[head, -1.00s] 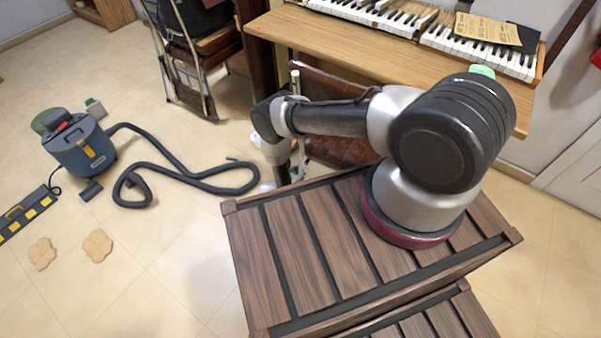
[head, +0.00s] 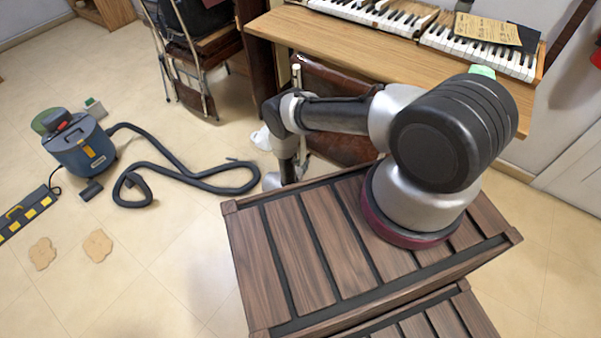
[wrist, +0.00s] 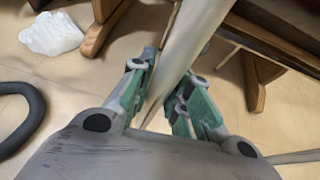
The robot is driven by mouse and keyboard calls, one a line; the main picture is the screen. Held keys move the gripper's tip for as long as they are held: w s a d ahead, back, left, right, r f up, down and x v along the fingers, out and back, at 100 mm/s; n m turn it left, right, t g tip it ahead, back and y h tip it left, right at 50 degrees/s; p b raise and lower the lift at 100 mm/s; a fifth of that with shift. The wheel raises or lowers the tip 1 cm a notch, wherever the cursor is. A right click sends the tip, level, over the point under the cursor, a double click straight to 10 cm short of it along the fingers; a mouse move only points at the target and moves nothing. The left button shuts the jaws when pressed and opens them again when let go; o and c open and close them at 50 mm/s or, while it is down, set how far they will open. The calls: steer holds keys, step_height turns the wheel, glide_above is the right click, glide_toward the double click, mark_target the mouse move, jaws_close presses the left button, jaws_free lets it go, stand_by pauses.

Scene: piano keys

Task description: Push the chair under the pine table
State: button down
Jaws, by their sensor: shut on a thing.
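The chair (head: 352,152) has a brown seat and backrest and a pale metal frame. It stands beside the front edge of the pine table (head: 400,57), with its backrest partly below the tabletop's edge in the head view. My arm and wooden deck hide much of it. In the wrist view the green fingers of my gripper (wrist: 168,95) are shut on a pale metal tube of the chair (wrist: 190,40), which runs diagonally between them. In the head view my gripper's fingertips are hidden behind my deck.
Piano keys (head: 475,47) lie on the table. A folding chair (head: 195,55) stands left of it. A blue vacuum (head: 82,150) with a looped hose (head: 180,175) lies on the floor at left. A crumpled white thing (wrist: 52,33) is near my gripper.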

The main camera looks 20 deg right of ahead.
steer(key=shift+w+d, duration=0.6)
steer(key=shift+w, duration=0.25)
steer(key=shift+w+d, duration=0.6)
steer(key=shift+w, duration=0.2)
steer(key=c, duration=1)
jaws_free()
steer(key=shift+c, duration=0.2)
steer(key=shift+a, duration=0.15)
steer(key=s+a, duration=0.6)
steer(key=a, duration=0.1)
steer(key=shift+s+a, duration=0.25)
steer(key=shift+s, duration=0.05)
